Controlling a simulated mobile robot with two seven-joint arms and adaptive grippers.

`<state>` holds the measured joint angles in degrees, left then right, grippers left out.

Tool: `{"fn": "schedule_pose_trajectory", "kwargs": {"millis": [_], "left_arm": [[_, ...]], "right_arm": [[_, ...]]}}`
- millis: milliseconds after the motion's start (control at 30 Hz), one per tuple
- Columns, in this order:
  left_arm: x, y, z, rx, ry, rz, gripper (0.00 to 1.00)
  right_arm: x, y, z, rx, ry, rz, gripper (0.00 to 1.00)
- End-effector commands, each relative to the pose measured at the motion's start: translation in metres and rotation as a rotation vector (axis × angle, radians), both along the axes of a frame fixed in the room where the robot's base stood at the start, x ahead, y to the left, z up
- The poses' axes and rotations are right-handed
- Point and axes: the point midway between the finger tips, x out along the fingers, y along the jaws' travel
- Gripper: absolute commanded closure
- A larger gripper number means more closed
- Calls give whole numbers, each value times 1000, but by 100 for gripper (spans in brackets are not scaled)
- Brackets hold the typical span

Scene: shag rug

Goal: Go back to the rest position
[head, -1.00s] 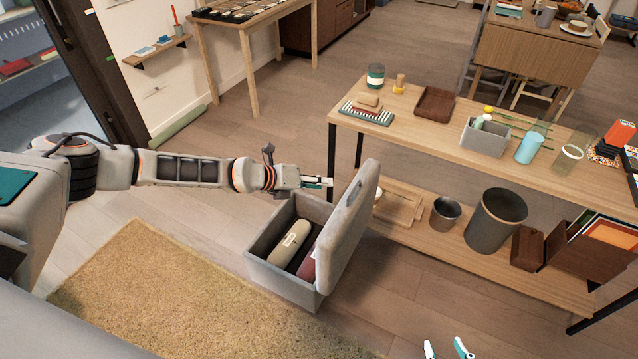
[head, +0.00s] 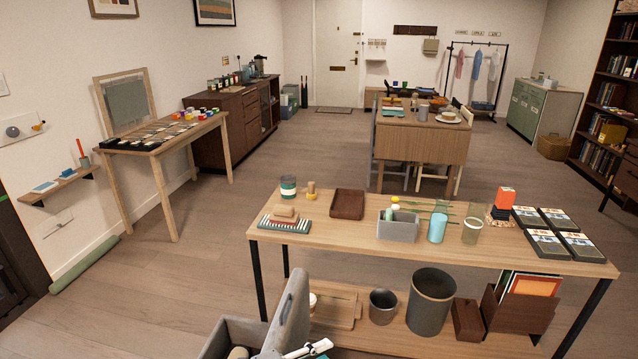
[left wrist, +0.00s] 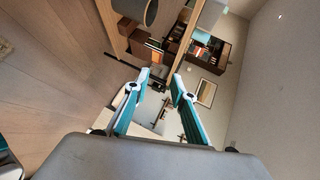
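My left gripper (left wrist: 155,92) is open in the left wrist view. Its two teal fingers are well apart, with nothing held between them. No whole arm shows there. A beige item (head: 238,353) just shows inside the box.
The wooden shelf table (head: 335,235) stands just beyond the box, with a tray, cups and small boxes on top. A dark bin (head: 430,301) sits on its lower shelf. A side table (head: 170,140) is at left. Open floor (head: 160,285) lies between them.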

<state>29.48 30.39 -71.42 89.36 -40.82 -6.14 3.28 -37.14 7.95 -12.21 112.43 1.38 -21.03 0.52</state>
Motion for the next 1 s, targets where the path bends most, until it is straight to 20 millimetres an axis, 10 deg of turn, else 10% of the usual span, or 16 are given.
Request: {"fn": "schedule_pose_trajectory", "kwargs": {"millis": [367,1000], "left_arm": [[-56,3,-1,-473,414,368,75],[-184,192,-95,-868,879,1093,75]], "right_arm": [[0,0,0,0,1,0,60],[-1,-1,-1,-1,2,0,60]]}}
